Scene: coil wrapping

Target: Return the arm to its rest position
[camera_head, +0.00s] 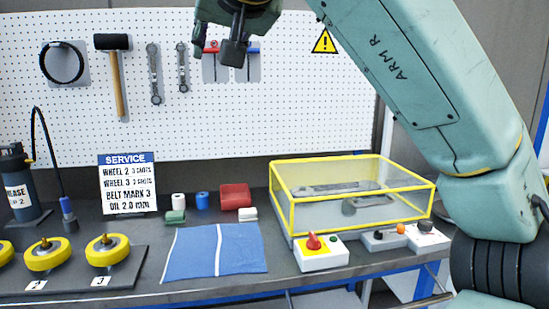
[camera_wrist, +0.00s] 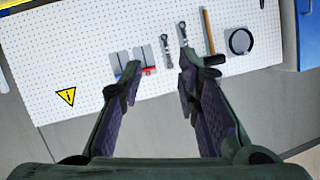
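My gripper (camera_head: 236,50) is at the top middle of the head view, raised in front of the white pegboard and well above the bench. In the wrist view my gripper (camera_wrist: 160,72) shows its two fingers spread wide apart, with nothing between them but the board behind. My arm comes in from the right side of the head view and bends over at the top, where part of it is out of the picture.
A yellow-framed clear box (camera_head: 350,190) stands on the bench (camera_head: 150,292) below my arm. A red-knob control box (camera_head: 320,253) is in front of it. A blue cloth (camera_head: 195,252), yellow wheels (camera_head: 107,249) and a service sign (camera_head: 128,184) are further left. Tools hang on the pegboard (camera_head: 290,110).

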